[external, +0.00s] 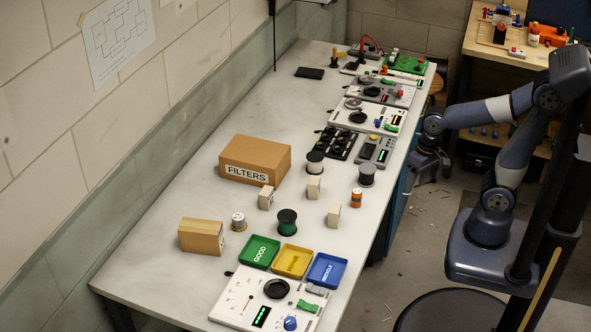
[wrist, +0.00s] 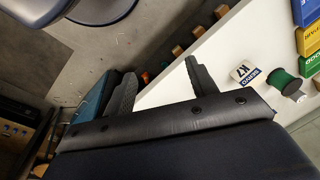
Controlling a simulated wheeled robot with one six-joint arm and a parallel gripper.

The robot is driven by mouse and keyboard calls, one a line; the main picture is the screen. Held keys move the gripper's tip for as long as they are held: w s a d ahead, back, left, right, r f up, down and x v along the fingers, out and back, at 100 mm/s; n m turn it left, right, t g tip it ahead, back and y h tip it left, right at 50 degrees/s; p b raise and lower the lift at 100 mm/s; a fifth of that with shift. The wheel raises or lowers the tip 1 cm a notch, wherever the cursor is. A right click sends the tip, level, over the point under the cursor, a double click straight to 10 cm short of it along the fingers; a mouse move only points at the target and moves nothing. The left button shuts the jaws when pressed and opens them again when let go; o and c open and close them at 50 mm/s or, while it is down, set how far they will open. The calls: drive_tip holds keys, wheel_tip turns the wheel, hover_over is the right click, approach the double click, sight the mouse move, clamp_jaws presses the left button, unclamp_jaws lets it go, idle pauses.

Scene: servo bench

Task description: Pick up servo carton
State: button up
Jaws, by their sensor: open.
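A small pale carton (wrist: 245,73) with "SERVO" and "K7" on its top label lies right of my gripper in the wrist view. It appears to be the cream carton (external: 334,214) upright on the bench near its right edge, though its label is unreadable in the external view. My gripper (external: 428,165) hangs beside the bench's right edge, well apart from the carton. In the wrist view my gripper (wrist: 160,69) has its two dark fingers spread, with nothing between them.
A green spool (external: 287,222) stands left of the carton, and an orange cylinder (external: 357,198) behind it. Two similar cartons, one (external: 314,187) and another (external: 266,198), stand nearby. Green, yellow and blue trays (external: 327,270) lie in front. A "FILTERS" box (external: 255,160) stands farther back.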

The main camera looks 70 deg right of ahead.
drive_tip(key=w+a+r+m+g+y, duration=0.1)
drive_tip(key=w+a+m, duration=0.15)
drive_tip(key=w, duration=0.35)
drive_tip(key=w+a+r+m+y, duration=0.1)
drive_tip(key=w+m, duration=0.2)
drive_tip(key=w, duration=0.4)
drive_tip(key=m+g+y+p, duration=0.1)
drive_tip(key=m, duration=0.5)
approach(335, 208)
wheel_tip(335, 208, down, 2)
drive_tip(key=shift+n, duration=0.25)
drive_tip(key=x, duration=0.3)
drive_tip(key=p+x, duration=0.1)
drive_tip(key=x, duration=0.6)
drive_tip(key=shift+a+f, duration=0.25)
drive_tip(key=shift+a, duration=0.15)
drive_tip(key=shift+c, duration=0.5)
drive_tip(key=c, duration=1)
drive_tip(key=shift+o, duration=0.2)
drive_tip(key=shift+r, duration=0.1)
